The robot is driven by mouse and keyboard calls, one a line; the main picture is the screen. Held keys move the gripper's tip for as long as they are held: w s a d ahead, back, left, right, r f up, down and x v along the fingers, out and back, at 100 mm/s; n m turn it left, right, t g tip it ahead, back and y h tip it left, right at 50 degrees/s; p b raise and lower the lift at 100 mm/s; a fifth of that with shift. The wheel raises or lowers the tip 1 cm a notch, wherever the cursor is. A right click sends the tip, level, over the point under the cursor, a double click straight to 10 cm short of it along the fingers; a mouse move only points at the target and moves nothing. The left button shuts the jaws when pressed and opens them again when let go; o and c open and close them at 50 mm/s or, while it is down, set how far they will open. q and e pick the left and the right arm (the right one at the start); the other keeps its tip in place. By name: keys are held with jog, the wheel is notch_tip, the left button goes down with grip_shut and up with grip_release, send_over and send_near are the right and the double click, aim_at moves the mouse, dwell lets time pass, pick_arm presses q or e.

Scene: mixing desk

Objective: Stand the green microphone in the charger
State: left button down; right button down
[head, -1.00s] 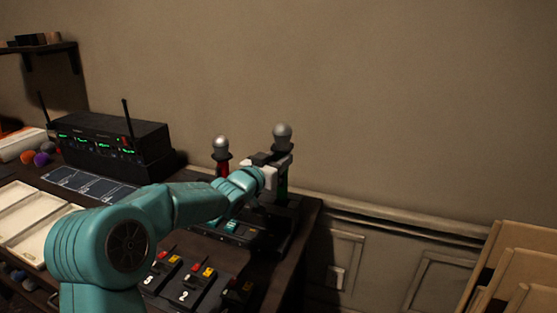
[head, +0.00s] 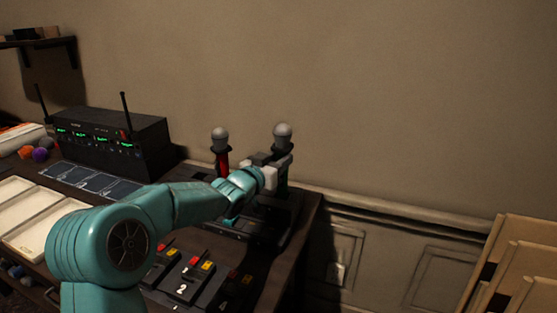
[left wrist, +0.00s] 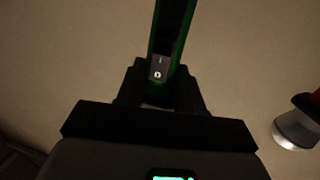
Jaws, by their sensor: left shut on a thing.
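The green microphone has a silver ball head (head: 283,132) and is upright near the desk's right end. My left gripper (head: 277,172) is shut on its body, below the head. In the left wrist view, the dark body with green edges (left wrist: 184,45) runs up between my fingers (left wrist: 158,92). The charger (head: 262,228) is a dark unit on the desk, under and in front of the microphone. My arm partly covers it, and I cannot tell whether the microphone's foot is in a slot. My right gripper is not in view.
A red microphone (head: 223,163) stands upright just left of the green one. A black receiver (head: 115,138) with antennas is behind left. Numbered packs (head: 184,288) lie in front; pale trays (head: 40,228) are at left. The desk ends just right of the charger.

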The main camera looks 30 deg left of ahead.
pick_arm(q)
jog(key=shift+f+b, duration=1.65)
jog(key=shift+f, duration=0.15)
jog(key=c, duration=0.6)
grip_release()
jog(key=shift+c, duration=0.2)
jog(key=o, duration=0.6)
jog(key=shift+f, duration=0.1)
jog(key=shift+s, duration=0.15)
jog(key=shift+s+b, duration=0.55)
jog(key=shift+s, duration=0.55)
jog(key=s+r+b, duration=0.1)
jog(key=s, duration=0.6)
jog(key=shift+s+d, duration=0.2)
jog(key=shift+s, duration=0.1)
